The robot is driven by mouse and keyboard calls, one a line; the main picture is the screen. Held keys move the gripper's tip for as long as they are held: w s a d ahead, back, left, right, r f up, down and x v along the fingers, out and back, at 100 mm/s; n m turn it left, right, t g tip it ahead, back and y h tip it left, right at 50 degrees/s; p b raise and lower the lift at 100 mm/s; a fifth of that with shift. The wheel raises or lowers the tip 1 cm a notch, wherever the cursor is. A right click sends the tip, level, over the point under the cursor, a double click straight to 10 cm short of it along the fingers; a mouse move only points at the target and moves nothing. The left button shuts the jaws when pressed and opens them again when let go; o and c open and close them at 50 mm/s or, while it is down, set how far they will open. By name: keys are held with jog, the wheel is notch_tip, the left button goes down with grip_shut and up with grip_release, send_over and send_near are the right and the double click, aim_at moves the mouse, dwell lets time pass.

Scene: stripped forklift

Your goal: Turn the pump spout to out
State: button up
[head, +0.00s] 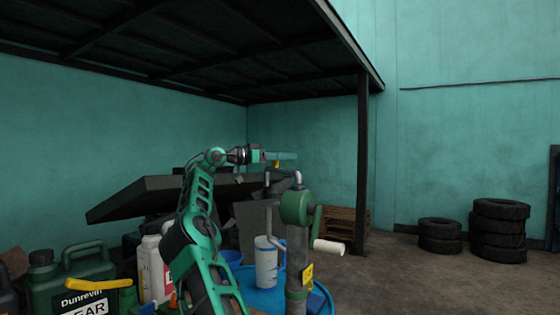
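The pump stands on a blue drum (260,297). It has a grey post, a round green body (297,207) and a crank with a white grip (328,247). My gripper (285,155) points right, level, just above the pump's top. Its fingers show side-on, so their gap is hidden. A small orange piece (276,164) shows under the fingers; contact with the pump is unclear.
A green jerrycan (75,283) and a white bottle (152,270) stand at lower left. A dark tilted panel (135,198) is behind my arm. A pallet stack (343,225), roof post (362,160) and stacked tyres (498,230) stand farther right. Floor right of the pump is clear.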

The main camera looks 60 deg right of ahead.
jog(key=v, duration=1.1)
jog(key=shift+f, duration=0.1)
dwell(0.5)
